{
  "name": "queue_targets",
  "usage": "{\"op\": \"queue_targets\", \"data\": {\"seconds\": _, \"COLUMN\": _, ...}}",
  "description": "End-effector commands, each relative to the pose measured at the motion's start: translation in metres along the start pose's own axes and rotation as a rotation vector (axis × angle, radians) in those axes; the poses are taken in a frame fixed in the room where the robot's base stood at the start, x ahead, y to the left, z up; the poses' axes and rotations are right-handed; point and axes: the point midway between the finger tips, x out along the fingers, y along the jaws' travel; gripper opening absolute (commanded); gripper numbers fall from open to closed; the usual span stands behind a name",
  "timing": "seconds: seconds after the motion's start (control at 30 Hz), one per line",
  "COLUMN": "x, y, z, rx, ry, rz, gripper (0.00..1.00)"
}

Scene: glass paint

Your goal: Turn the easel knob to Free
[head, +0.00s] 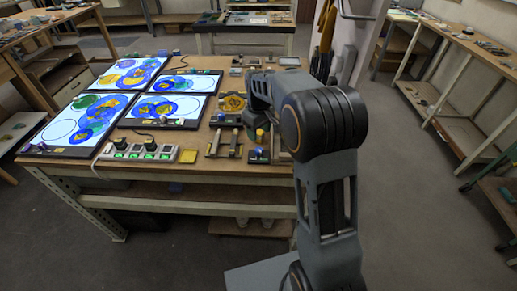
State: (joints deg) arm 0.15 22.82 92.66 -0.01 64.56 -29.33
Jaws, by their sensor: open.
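A small wooden frame that looks like the easel (224,144) stands near the front edge of the workbench, left of my arm. A small dark box with a blue knob (259,154) sits at its right, and another dark box with a blue top (224,118) sits behind it. I cannot tell which knob is the easel's, and no label or pointer is readable. My gripper (257,122) hangs over the bench just behind and above the front dark box. It is open and partly hidden by my own arm; I see nothing held in it.
Lit panels with blue and yellow circle designs (130,74) cover the bench's left half. A power strip (138,152) with plugs and a yellow block (188,156) lie at the front edge. A wall post with hanging tools (326,40) stands behind my arm. Floor at right is clear.

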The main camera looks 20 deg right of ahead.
Motion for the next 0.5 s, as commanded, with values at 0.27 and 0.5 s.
{"op": "queue_targets", "data": {"seconds": 0.27, "x": 0.052, "y": -0.001, "z": 0.001, "rx": 0.0, "ry": -0.003, "rz": -0.002, "gripper": 0.57}}
{"op": "queue_targets", "data": {"seconds": 0.5, "x": 0.079, "y": -0.001, "z": 0.0, "rx": 0.001, "ry": -0.002, "rz": -0.001, "gripper": 0.57}}
